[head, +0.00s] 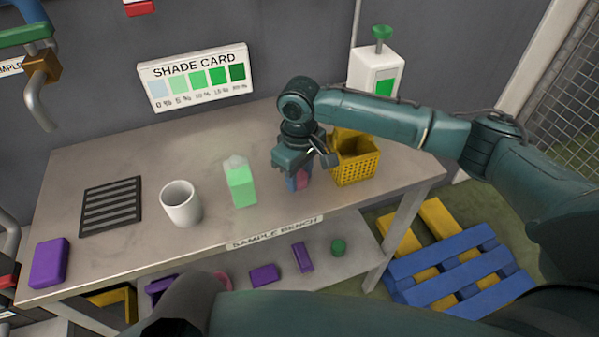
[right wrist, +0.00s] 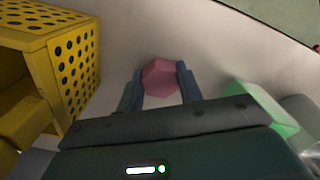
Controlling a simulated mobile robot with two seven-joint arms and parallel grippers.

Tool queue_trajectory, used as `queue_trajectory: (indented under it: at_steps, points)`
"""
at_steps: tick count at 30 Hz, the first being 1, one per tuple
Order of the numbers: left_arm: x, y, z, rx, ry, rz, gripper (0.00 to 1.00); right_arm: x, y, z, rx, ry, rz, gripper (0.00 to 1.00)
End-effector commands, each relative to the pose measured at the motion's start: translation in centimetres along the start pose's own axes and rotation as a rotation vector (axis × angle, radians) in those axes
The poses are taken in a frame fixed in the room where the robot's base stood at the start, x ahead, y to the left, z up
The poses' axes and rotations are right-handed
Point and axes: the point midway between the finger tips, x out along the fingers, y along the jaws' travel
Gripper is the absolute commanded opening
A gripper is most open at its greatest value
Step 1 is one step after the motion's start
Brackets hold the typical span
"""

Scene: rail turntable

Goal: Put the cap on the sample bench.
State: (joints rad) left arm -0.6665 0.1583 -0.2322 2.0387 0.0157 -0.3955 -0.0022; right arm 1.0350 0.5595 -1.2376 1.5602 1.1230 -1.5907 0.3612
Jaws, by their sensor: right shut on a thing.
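The cap is a pink six-sided piece (right wrist: 159,77) between the fingertips of my right gripper (right wrist: 159,84) in the right wrist view. In the head view my right gripper (head: 299,179) points down over the front right part of the sample bench (head: 140,252). The pink cap (head: 303,179) shows partly there between the fingers. The fingers are shut on it, low over the bench top; I cannot tell whether the cap touches the surface. My left gripper is not in view.
A yellow perforated basket (head: 355,168) stands just right of my gripper, and a green-filled bottle (head: 240,185) just left. A white mug (head: 181,204), a slatted dark mat (head: 110,205) and a purple block (head: 49,263) are further left. Small pieces lie on the lower shelf (head: 350,262).

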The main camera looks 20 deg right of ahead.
Motion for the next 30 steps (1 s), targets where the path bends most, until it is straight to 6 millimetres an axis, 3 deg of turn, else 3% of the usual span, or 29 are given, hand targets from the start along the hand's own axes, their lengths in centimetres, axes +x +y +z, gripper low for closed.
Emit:
queue_trajectory:
  at_steps: [1,2,9,20,30]
  points:
    - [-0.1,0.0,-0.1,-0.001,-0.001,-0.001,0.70,0.1,-0.1,0.0,0.000,-0.001,-0.002,0.08]
    - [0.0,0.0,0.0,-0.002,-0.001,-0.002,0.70,0.1,0.0,0.0,0.000,-0.001,-0.001,0.38]
    - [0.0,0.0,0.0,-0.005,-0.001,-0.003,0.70,0.1,0.0,0.0,0.000,-0.001,0.000,0.58]
    - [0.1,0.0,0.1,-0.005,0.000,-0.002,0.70,-0.8,0.1,0.0,0.000,0.001,0.001,0.58]
    - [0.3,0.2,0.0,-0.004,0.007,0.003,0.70,-7.7,0.0,-0.1,0.000,0.003,0.001,0.58]
